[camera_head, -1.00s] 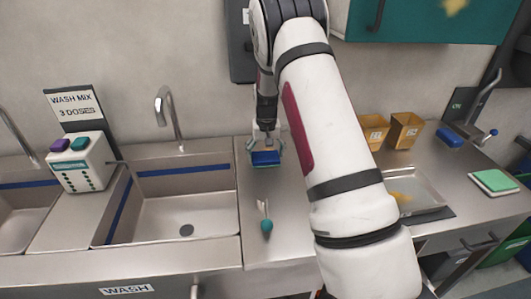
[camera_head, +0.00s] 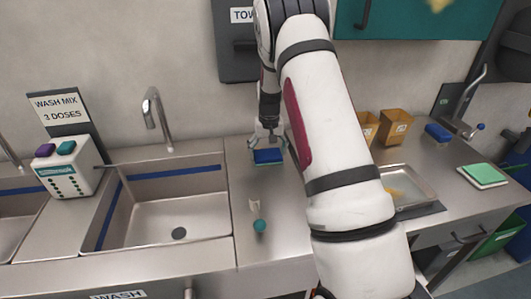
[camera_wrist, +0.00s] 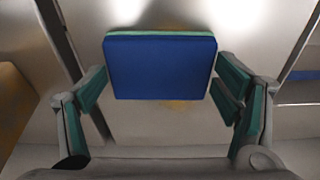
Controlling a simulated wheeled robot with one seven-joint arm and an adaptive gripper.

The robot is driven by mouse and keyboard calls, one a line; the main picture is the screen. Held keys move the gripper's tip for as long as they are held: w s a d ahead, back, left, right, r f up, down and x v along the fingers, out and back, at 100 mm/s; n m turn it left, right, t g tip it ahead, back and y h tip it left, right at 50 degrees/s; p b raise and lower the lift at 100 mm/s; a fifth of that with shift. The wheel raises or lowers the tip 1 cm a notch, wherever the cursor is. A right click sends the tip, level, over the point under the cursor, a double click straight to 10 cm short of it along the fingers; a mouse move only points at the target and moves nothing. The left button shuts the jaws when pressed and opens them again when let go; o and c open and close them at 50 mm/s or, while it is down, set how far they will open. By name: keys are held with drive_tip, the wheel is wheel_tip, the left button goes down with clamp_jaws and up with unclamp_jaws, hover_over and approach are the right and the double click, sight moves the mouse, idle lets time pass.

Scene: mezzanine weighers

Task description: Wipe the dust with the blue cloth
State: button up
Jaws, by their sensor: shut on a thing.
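My gripper (camera_head: 268,138) points down over the steel counter between the sink and my arm. It is shut on a blue block-like cloth (camera_head: 268,156) with a thin green layer, which also shows between the fingers in the wrist view (camera_wrist: 160,68). Whether the cloth touches the counter I cannot tell. A yellowish patch (camera_wrist: 177,105) shows just past the cloth's lower edge in the wrist view. A yellow smudge (camera_head: 438,5) is on the teal cabinet front at the top. I cannot tell which mark is the dust.
A teal-ended brush (camera_head: 259,225) lies in front of the gripper. The sink (camera_head: 180,215) is left. Right of my arm are brown bins (camera_head: 396,125), a metal tray (camera_head: 415,188) with yellowish matter, another blue block (camera_head: 438,133) and a green-topped pad (camera_head: 484,175).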

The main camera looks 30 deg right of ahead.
sight(256, 150)
drive_tip(key=shift+w+d+f+b, duration=0.15)
drive_tip(key=shift+w+d+b, duration=0.1)
drive_tip(key=shift+w+b, duration=0.35)
drive_tip(key=shift+w+d+f+b, duration=0.1)
drive_tip(key=shift+w+d+b, duration=0.1)
drive_tip(key=shift+w+b, duration=0.35)
drive_tip(key=shift+w+a+r, duration=0.1)
drive_tip(key=shift+w+a, duration=0.15)
drive_tip(key=shift+a, duration=0.35)
drive_tip(key=shift+w+a, duration=0.25)
drive_tip(key=shift+a, duration=0.35)
drive_tip(key=shift+w+a+r, duration=0.1)
drive_tip(key=shift+w+a, duration=0.15)
drive_tip(key=shift+a, duration=0.35)
drive_tip(key=shift+w+d+f+b, duration=0.15)
drive_tip(key=shift+w+d+b, duration=0.1)
drive_tip(key=shift+w+b, duration=0.5)
drive_tip(key=shift+w+d+f+b, duration=0.1)
drive_tip(key=shift+w+d+b, duration=0.15)
drive_tip(key=shift+w+b, duration=0.5)
drive_tip(key=shift+s+d+r, duration=0.1)
drive_tip(key=shift+s+d, duration=0.25)
drive_tip(key=shift+d, duration=0.3)
drive_tip(key=shift+s+d+f, duration=0.1)
drive_tip(key=shift+s+d, duration=0.25)
drive_tip(key=shift+d, duration=0.25)
drive_tip(key=shift+s+d+r, duration=0.1)
drive_tip(key=shift+s+d, duration=0.25)
drive_tip(key=shift+d, duration=0.3)
drive_tip(key=shift+r, duration=0.1)
